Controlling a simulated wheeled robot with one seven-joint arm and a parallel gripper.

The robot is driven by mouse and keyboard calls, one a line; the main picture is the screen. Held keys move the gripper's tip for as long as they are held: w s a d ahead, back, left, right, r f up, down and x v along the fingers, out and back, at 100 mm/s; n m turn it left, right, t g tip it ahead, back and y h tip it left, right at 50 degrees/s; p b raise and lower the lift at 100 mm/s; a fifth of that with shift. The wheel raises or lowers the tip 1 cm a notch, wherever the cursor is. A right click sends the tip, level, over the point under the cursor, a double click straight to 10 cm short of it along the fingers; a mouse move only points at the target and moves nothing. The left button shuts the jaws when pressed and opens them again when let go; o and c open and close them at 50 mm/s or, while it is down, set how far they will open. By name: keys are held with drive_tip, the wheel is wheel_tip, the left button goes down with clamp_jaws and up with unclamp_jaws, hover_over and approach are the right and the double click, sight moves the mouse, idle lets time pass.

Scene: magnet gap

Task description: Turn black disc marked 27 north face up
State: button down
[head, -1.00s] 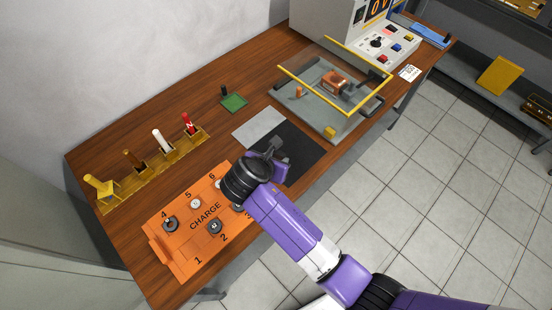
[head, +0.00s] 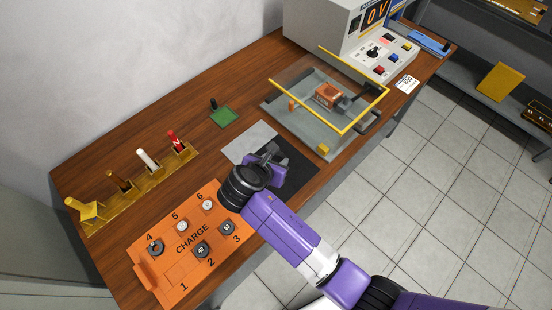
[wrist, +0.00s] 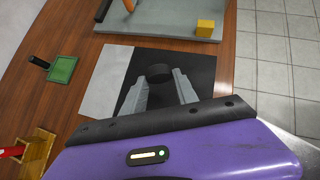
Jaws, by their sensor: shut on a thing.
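My gripper (wrist: 158,80) is shut on a black disc (wrist: 159,72), held between the two grey fingertips in the wrist view. The disc looks dark on the side I see, and I cannot read a number or a pole mark on it. In the head view my gripper (head: 273,157) is over the mat, and the disc is not clear there. The mat has a light grey half (head: 243,141) and a black half (head: 302,176). How high the disc is above the black half I cannot tell.
An orange CHARGE tray (head: 166,225) holds several discs; place 1 looks empty. A yellow-framed clear guard (head: 342,130) stands over a grey fixture behind the mat. A green pad (head: 223,117) and a wooden rack (head: 95,219) of coloured handles are on the left.

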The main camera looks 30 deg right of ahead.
drive_tip(key=shift+f+b, duration=1.1)
drive_tip(key=shift+f, duration=1.45)
drive_tip(key=shift+f, duration=0.15)
drive_tip(key=c, duration=0.9)
unclamp_jaws()
drive_tip(key=c, duration=0.5)
